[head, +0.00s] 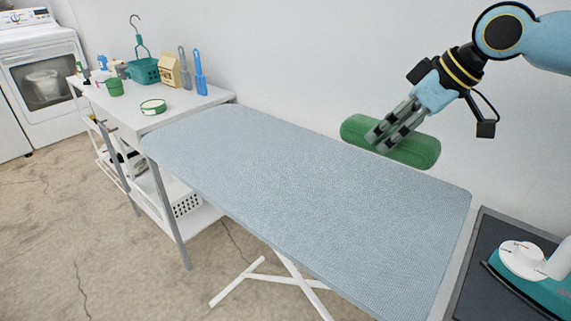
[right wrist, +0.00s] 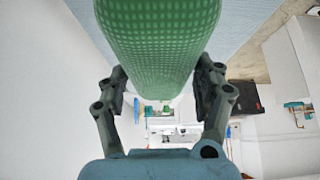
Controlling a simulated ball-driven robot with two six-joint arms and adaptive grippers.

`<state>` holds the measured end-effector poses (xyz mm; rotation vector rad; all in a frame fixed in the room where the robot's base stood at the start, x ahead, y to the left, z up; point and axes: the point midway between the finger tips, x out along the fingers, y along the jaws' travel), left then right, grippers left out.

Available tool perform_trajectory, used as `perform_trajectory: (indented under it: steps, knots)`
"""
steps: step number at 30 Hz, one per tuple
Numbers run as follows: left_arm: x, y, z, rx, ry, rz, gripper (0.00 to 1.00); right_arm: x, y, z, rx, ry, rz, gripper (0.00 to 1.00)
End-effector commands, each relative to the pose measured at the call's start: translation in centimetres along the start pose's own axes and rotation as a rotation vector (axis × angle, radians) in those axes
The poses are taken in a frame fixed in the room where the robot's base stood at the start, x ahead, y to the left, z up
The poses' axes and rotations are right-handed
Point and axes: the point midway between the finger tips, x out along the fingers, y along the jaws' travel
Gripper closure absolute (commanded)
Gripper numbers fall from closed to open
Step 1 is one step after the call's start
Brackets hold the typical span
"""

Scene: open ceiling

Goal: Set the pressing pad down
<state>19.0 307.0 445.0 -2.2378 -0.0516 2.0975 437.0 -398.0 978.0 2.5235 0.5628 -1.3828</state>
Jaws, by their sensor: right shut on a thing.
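The pressing pad (head: 412,148) is a green, rounded, checked cushion. My right gripper (head: 383,138) is shut on it near its left half, at the far right side of the ironing board (head: 300,190). The pad looks held at or above the board's back edge; I cannot tell whether it touches. In the right wrist view the pad (right wrist: 160,45) fills the top middle between the two fingers (right wrist: 160,95). The board is covered in pale blue cloth and its top is bare. My left gripper is not in view.
A teal iron (head: 540,280) stands on a dark rest (head: 490,245) at the right. A white shelf table (head: 190,105) at the left holds a green tape roll (head: 153,107), brushes, a carton and a teal basket (head: 145,71). A wall runs behind the board.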

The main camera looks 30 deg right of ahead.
Motion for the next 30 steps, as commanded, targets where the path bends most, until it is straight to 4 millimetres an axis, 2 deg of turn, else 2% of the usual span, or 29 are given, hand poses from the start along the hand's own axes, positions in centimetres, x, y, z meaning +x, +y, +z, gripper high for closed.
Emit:
perform_trajectory:
  steps: [6, 21, 26, 30]
  knots:
    - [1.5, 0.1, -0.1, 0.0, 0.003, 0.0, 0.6, 2.5, -1.6, -1.1, 0.008, 0.012, -0.007, 0.78]
    - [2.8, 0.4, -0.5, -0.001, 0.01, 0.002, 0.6, 10.1, -6.5, -3.9, 0.004, 0.004, -0.003, 0.78]
    - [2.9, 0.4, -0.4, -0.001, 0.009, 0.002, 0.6, 10.9, -6.9, -4.1, 0.001, 0.002, 0.0, 0.78]
    - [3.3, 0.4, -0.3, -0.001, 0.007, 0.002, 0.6, 12.3, -6.9, -3.0, 0.004, -0.002, -0.002, 0.78]
